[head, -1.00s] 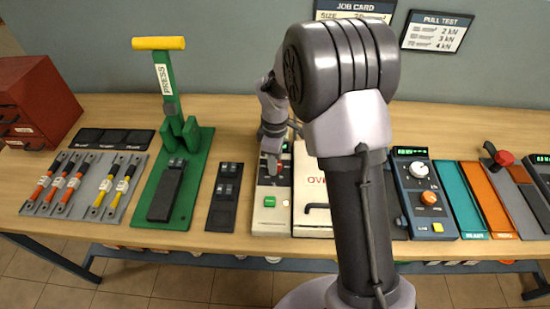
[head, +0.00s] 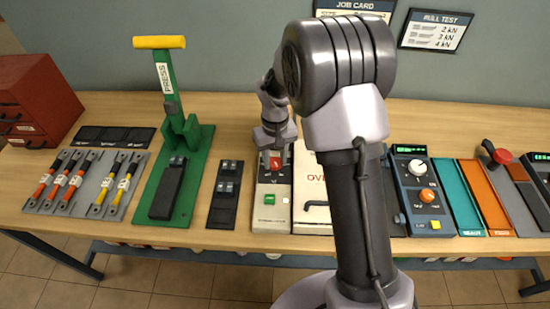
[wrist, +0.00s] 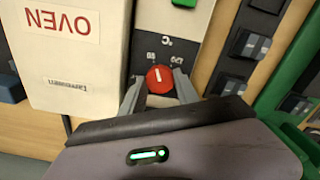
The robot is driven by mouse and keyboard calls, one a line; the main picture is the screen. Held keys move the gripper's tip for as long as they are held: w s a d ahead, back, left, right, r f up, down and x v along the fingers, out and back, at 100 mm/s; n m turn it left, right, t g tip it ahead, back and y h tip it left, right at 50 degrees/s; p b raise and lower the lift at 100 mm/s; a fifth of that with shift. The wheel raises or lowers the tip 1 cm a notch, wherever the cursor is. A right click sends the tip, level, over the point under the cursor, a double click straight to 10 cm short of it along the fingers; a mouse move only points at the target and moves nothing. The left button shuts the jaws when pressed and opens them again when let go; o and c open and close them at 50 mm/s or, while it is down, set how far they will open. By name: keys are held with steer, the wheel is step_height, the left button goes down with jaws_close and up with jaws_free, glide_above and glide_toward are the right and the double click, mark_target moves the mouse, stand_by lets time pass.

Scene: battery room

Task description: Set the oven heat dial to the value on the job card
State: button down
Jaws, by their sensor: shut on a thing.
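The oven heat dial (wrist: 160,79) is a round red knob with a white pointer line. It sits on the pale oven control panel (head: 271,217). In the wrist view the pointer lies near upright in the picture, between small scale marks beside a °C label. My gripper (wrist: 160,84) has one finger on each side of the knob and is shut on it. In the head view the red dial (head: 275,163) shows just below my gripper, and the panel's display is hidden. The job card (head: 353,8) is on the wall; the picture edge and my arm hide its values.
The white oven lid (wrist: 75,50), marked OVEN, stands beside the panel. A dark switch block (head: 226,195) and a green press (head: 172,120) are to the left. A blue unit with a dial (head: 420,190) is to the right.

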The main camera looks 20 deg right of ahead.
mark_target(275, 162)
steer(key=m, duration=0.6)
steer(key=shift+b, duration=0.4)
steer(key=m+b, duration=0.1)
steer(key=m, duration=0.4)
steer(key=shift+m, duration=0.4)
steer(key=c, duration=0.9)
jaws_free()
steer(key=shift+r, duration=0.1)
step_height(275, 162, up, 17)
steer(key=p, duration=0.6)
steer(key=shift+r, duration=0.15)
